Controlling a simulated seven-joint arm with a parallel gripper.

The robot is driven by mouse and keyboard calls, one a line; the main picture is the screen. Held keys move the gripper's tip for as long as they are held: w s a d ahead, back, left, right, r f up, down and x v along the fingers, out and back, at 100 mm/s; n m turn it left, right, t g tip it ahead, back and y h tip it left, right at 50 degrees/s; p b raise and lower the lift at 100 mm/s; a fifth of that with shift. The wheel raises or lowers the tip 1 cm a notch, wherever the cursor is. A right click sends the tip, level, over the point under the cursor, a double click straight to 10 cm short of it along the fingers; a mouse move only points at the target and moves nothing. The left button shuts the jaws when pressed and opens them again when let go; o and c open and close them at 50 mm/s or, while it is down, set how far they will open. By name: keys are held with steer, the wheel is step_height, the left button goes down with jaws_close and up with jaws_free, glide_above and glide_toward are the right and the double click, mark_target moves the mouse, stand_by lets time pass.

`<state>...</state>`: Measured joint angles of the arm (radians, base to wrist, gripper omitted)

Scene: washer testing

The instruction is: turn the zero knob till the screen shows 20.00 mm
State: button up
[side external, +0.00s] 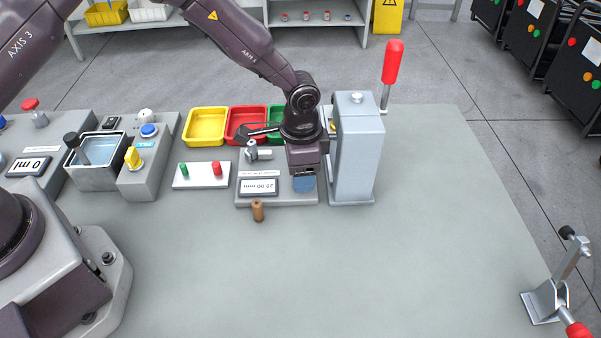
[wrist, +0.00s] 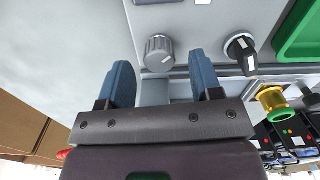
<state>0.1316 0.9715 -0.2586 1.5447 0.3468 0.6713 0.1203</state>
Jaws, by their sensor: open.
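The screen (side external: 259,186) on the grey gauge base appears to read 20.00 mm, in small print. In the wrist view a ribbed grey knob (wrist: 159,53) with a pale mark lies between and just beyond my fingertips; I take it for the zero knob. My gripper (wrist: 160,70) is open, with one blue finger on each side of the knob and visible gaps. In the side external view my gripper (side external: 303,184) is low over the right end of the base, beside the screen, and hides the knob there.
A grey press (side external: 356,150) with a red-handled lever (side external: 392,62) stands close to the right of my gripper. A brown cylinder (side external: 258,210) stands in front of the screen. A black knob (wrist: 241,48) is right of the grey one. The front table is clear.

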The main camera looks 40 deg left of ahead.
step_height(320, 180, up, 11)
steer(key=shift+r, duration=0.2)
stand_by(0.3)
steer(key=s+a+r+n+t, duration=0.2)
steer(key=s+a+r+n, duration=0.2)
steer(key=s+a+r, duration=0.3)
steer(key=s+a+r+n+t, duration=0.3)
steer(key=s+a+r, duration=0.4)
steer(key=s+r, duration=0.5)
steer(key=s, duration=0.5)
steer(key=shift+s+n+t, duration=0.2)
steer(key=shift+n+t, duration=0.1)
steer(key=shift+n, duration=0.1)
steer(key=shift+a, duration=0.1)
stand_by(1.4)
